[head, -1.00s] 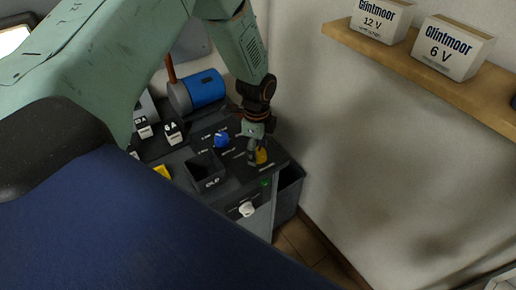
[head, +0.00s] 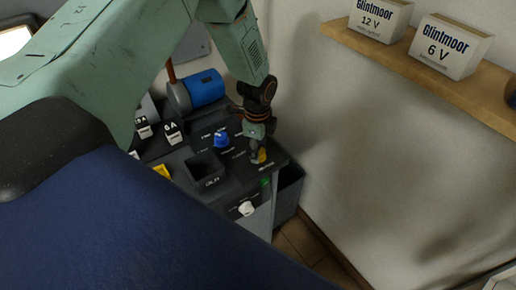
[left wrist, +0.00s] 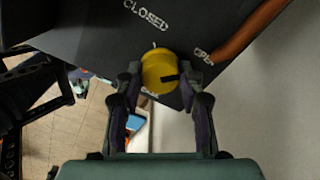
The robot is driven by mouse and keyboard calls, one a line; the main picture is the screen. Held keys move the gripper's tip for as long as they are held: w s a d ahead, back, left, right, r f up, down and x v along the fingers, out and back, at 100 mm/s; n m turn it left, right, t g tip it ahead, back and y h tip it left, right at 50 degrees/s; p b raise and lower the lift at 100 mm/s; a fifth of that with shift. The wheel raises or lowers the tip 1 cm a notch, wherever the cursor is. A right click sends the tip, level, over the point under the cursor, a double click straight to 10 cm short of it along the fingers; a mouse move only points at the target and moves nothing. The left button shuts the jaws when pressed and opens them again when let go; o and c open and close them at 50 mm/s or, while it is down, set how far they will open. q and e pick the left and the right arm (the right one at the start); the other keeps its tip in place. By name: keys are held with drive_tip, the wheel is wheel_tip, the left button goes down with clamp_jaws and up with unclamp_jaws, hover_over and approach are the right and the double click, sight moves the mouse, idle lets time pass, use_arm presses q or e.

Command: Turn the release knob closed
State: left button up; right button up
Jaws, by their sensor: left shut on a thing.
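The yellow release knob (head: 262,156) sits on the dark panel near its right end. It also shows in the left wrist view (left wrist: 157,72), where the panel carries the words CLOSED at the upper left and OPEN at the right. A black mark on the knob's face runs toward its right edge, on the side of OPEN and lower than that word. My left gripper (head: 256,152) reaches down from above and is shut on the knob, with one finger on each side in the wrist view (left wrist: 160,85). My right gripper is not in view.
A blue knob (head: 221,140) and an open dark bin (head: 205,168) are close by on the panel. A white knob (head: 247,209) is on the front. A blue cylinder (head: 206,88) lies behind. A wooden shelf (head: 430,71) with Glintmoor boxes is on the right wall.

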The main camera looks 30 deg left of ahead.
use_arm(q)
drive_tip(key=shift+w+r+n, duration=0.1)
drive_tip(key=shift+n, duration=0.3)
drive_tip(key=n+p, duration=0.1)
drive_tip(key=n, duration=0.3)
drive_tip(key=shift+r+p, duration=0.1)
drive_tip(key=shift+p, duration=0.3)
drive_tip(key=n+p, duration=0.1)
drive_tip(key=n, duration=0.3)
drive_tip(key=n+p, duration=0.1)
drive_tip(key=n, duration=0.4)
drive_tip(key=shift+w+p, duration=0.1)
drive_tip(key=shift+p, duration=0.2)
drive_tip(key=shift+n+p, duration=0.4)
drive_tip(key=shift+n, duration=1.6)
drive_tip(key=shift+w, duration=0.1)
drive_tip(key=o, duration=1.2)
drive_tip(key=shift+s, duration=0.25)
drive_tip(key=shift+c, duration=0.2)
